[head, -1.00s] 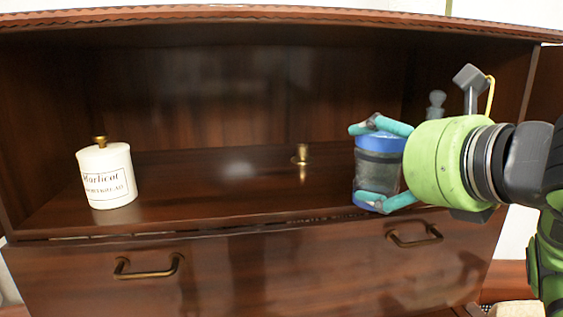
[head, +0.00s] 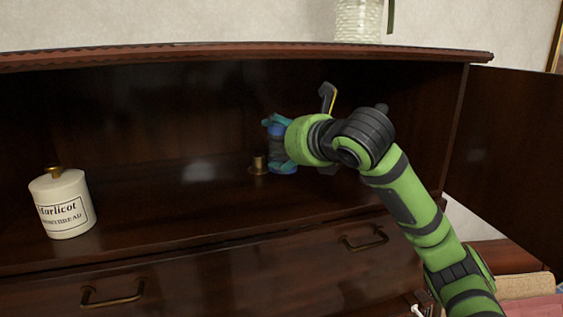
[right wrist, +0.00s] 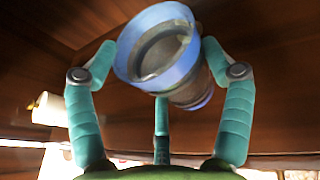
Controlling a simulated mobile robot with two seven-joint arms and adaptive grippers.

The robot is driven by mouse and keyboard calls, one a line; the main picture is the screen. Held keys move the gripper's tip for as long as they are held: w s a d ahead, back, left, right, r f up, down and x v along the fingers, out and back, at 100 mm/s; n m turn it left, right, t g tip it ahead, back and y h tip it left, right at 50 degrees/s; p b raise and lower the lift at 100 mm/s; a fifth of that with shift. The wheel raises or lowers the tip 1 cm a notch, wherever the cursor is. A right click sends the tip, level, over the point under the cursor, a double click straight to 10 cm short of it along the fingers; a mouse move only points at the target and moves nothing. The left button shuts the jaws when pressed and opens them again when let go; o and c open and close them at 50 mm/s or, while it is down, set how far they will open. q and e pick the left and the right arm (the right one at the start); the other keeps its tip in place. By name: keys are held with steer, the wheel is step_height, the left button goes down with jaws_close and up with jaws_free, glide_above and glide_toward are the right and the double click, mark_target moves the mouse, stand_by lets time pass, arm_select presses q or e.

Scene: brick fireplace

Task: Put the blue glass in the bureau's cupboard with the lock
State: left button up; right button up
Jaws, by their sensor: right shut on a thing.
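The blue glass (head: 284,154), see-through with blue bands at rim and base, is inside the bureau's open cupboard (head: 170,200), right of the middle. My right gripper (head: 276,140) is shut on it from the right and holds it upright, close to the cupboard floor; I cannot tell whether it touches. In the right wrist view the teal fingers surround the glass (right wrist: 160,52). A small brass object (head: 258,165) stands just left of the glass; I cannot tell whether it is the lock. My left gripper is not in view.
A white lidded jar (head: 63,206) with black lettering stands at the cupboard's left front. The cupboard door (head: 510,150) stands open at the right. A drawer with brass handles (head: 112,292) is below. A white vase (head: 358,20) stands on top.

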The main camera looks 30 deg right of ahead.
mark_target(287, 173)
steer(key=shift+w+f, duration=0.2)
steer(key=shift+f, duration=0.3)
steer(key=shift+w+f, duration=0.2)
steer(key=shift+f, duration=0.3)
steer(key=shift+s+d+f, duration=0.1)
steer(key=shift+s+f, duration=0.05)
steer(key=shift+f, duration=0.45)
step_height(287, 173, down, 3)
steer(key=shift+r+p, duration=0.1)
steer(key=shift+p, duration=0.35)
steer(key=shift+f+p, duration=0.2)
steer(key=shift+p, duration=0.15)
steer(key=shift+w+f, duration=0.15)
steer(key=shift+w, duration=0.1)
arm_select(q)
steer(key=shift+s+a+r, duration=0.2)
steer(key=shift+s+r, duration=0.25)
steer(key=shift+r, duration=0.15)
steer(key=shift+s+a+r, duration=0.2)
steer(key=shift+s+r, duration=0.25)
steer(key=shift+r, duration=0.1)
arm_select(e)
steer(key=shift+f, duration=0.1)
steer(key=o, duration=1.3)
steer(key=shift+f, duration=0.15)
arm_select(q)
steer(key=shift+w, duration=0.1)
